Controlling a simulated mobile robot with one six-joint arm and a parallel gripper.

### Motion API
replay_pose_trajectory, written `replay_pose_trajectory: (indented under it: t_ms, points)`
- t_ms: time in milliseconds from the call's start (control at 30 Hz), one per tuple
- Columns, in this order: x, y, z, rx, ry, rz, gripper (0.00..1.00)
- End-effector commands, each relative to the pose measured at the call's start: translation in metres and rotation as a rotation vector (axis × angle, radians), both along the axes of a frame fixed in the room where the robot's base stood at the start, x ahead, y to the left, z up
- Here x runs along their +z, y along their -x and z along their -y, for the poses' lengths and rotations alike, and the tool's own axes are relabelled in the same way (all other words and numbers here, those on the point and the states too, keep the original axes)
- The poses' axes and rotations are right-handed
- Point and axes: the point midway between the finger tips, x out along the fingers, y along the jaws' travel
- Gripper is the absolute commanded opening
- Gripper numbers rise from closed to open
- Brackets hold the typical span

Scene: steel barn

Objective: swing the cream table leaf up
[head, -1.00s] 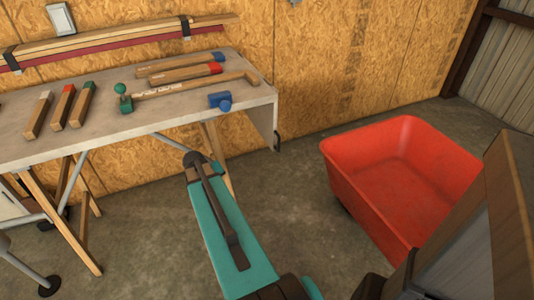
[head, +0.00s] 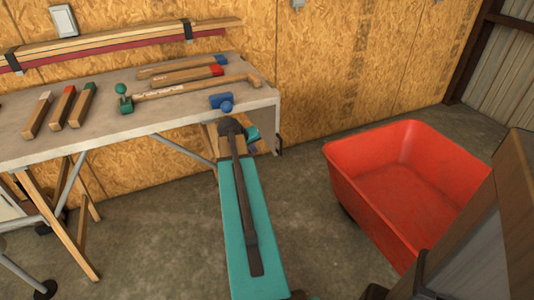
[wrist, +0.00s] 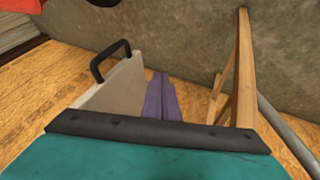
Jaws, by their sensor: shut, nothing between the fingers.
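The cream table leaf (head: 277,122) hangs down from the right end of the workbench (head: 60,130). Its black handle (head: 279,144) is near its lower edge. In the wrist view the leaf (wrist: 120,90) and its handle (wrist: 110,60) are left of my fingers. My gripper (wrist: 161,90) has purple fingers, shut and empty, between the leaf and a wooden table leg (wrist: 243,70). Whether they touch the leaf I cannot tell. In the head view my arm reaches to the bench's right end and partly hides the gripper and the leaf's inner face.
A red cart (head: 400,185) stands to the right. Floor between bench and cart is clear. A plywood wall is behind.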

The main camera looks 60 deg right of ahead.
Motion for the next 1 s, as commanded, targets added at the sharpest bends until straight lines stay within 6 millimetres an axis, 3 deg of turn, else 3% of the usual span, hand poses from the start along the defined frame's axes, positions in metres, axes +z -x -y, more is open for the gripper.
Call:
replay_pose_trajectory:
  t_ms: [367, 900, 1000]
  points:
    - [-0.02, -0.001, 0.015, 0.0, -0.002, -0.001, 0.0]
    - [-0.081, -0.004, 0.061, 0.001, -0.001, -0.001, 0.0]
    - [-0.081, 0.005, 0.072, -0.002, 0.0, 0.0, 0.0]
